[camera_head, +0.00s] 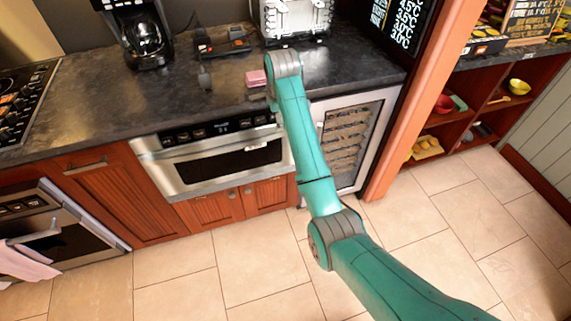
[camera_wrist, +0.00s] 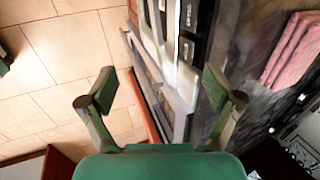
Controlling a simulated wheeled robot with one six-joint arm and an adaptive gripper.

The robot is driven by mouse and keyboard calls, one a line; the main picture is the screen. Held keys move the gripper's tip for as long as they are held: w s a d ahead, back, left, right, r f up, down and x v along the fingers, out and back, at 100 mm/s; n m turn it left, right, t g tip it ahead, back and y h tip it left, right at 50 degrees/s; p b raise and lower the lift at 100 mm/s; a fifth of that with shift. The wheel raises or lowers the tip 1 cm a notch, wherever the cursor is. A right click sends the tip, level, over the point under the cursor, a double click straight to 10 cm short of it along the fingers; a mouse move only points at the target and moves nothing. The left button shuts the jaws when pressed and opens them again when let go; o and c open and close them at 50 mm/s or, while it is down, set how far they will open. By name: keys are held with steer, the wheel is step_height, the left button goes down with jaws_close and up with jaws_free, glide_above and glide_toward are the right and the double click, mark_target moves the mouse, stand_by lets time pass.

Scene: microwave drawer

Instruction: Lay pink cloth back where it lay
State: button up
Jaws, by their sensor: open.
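A pink cloth (camera_head: 256,77) lies folded on the dark countertop (camera_head: 225,92), partly behind my arm in the head view. It also shows at the upper right of the wrist view (camera_wrist: 292,50), flat on the counter. My gripper (camera_wrist: 159,89) is open, with nothing between its fingers. In the wrist view the cloth is to the right of both fingers and apart from them. A pale pink towel (camera_head: 25,262) hangs at the oven handle at the far left.
The microwave drawer (camera_head: 215,160) under the counter looks shut. A glass-fronted cooler (camera_head: 347,145) stands to its right. A coffee maker (camera_head: 140,35) and a silver appliance (camera_head: 295,20) stand at the back of the counter. The tiled floor (camera_head: 180,270) in front is clear.

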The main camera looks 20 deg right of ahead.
steer(key=s+f+t, duration=0.2)
steer(key=s+f, duration=0.7)
steer(key=f, duration=0.3)
steer(key=shift+f, duration=0.35)
steer(key=shift+s+f, duration=0.1)
steer(key=s+f+n+t, duration=0.2)
steer(key=s+f+n, duration=0.25)
steer(key=s, duration=0.95)
steer(key=s+f+n+t, duration=0.2)
steer(key=s+f+n, duration=0.3)
steer(key=s, duration=0.9)
steer(key=s+r+n+t, duration=0.2)
steer(key=s+r+n, duration=0.2)
steer(key=s+r, duration=0.5)
steer(key=s+r+n+t, duration=0.2)
steer(key=s+r+n, duration=0.2)
steer(key=s+r, duration=0.5)
steer(key=s, duration=0.8)
steer(key=shift+s+r+t, duration=0.15)
steer(key=shift+r+t, duration=0.15)
steer(key=shift+r, duration=0.1)
steer(key=shift+n, duration=0.25)
